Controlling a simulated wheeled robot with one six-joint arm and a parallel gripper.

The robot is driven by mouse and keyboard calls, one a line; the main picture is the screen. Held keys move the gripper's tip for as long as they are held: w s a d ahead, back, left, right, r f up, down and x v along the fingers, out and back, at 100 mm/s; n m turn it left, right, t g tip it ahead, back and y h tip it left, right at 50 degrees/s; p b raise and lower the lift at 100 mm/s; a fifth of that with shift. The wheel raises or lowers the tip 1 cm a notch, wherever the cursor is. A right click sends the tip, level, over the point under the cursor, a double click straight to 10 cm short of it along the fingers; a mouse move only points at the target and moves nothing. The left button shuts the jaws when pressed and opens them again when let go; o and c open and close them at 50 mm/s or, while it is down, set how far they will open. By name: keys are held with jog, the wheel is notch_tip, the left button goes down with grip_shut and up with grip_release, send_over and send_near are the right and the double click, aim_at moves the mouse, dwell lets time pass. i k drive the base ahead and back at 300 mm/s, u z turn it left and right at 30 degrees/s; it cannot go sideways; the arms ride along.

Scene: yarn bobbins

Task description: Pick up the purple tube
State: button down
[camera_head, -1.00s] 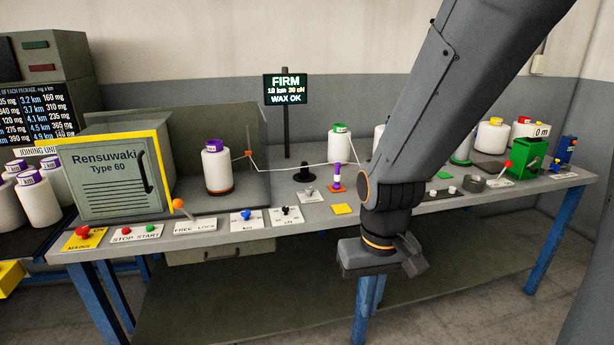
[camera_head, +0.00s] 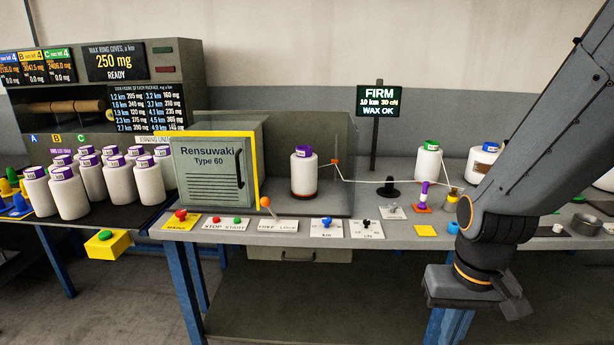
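A small upright tube, purple with a pale band (camera_head: 424,192), stands on an orange-red base (camera_head: 421,208) on the workbench. It is left of my arm's elbow and fully visible. My gripper (camera_head: 512,303) hangs low in front of the bench's front edge, below and to the right of the tube and well apart from it. Its fingers are seen from an angle that hides whether they are open or shut. I see nothing held in it.
White bobbins with purple caps (camera_head: 69,196) crowd the left table. Another purple-capped bobbin (camera_head: 304,174) stands beside the grey Rensuwaki machine (camera_head: 213,178). A black stand (camera_head: 390,188) and a yellow pad (camera_head: 425,231) are near the tube. My arm hides part of the bench's right side.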

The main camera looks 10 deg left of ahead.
aim_at(304, 163)
jog(key=u, duration=1.75)
jog(key=i, duration=1.65)
jog(key=z, duration=1.65)
